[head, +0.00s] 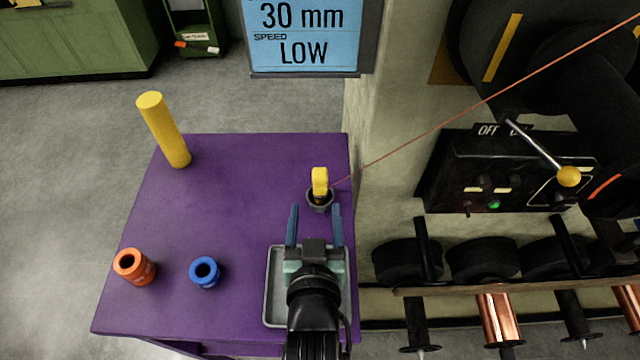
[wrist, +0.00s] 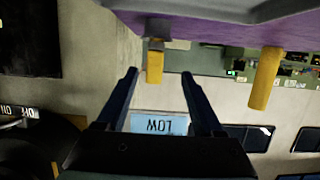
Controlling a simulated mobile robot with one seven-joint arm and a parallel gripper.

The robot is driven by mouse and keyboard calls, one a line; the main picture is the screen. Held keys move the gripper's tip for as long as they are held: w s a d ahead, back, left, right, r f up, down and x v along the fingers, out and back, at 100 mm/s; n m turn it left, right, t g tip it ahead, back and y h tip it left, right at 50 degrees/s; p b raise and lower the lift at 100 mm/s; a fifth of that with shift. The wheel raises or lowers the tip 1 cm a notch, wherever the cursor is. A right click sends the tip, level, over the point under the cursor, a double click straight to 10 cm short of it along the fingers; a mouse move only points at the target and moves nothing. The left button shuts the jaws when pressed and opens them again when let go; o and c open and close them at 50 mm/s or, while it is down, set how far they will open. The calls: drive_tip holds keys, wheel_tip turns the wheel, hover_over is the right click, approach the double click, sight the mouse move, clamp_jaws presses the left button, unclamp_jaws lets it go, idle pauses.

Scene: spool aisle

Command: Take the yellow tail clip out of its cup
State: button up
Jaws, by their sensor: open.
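The yellow tail clip (head: 320,180) stands upright in a small dark cup (head: 313,203) near the right edge of the purple table. Its lower end is hidden in the cup. My gripper (head: 315,208) is open and empty, with its two blue fingers pointing toward the clip from the near side. In the upside-down wrist view the clip (wrist: 155,66) shows between the open fingertips (wrist: 159,73), apart from them and beyond them. The cup (wrist: 158,28) shows above it there.
A grey tray (head: 271,315) lies partly under my arm. An orange ring-shaped piece (head: 141,272) and a blue one (head: 205,281) stand at left. A yellow post (head: 167,135) rises at the back left. A thin copper wire (head: 440,132) runs from near the cup to the machine at right.

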sight(320, 190)
drive_tip(key=x, duration=0.7)
drive_tip(key=shift+w+d, duration=0.2)
drive_tip(key=shift+d, duration=0.2)
drive_tip(key=shift+w+f, duration=0.15)
drive_tip(key=shift+w, duration=0.3)
clamp_jaws()
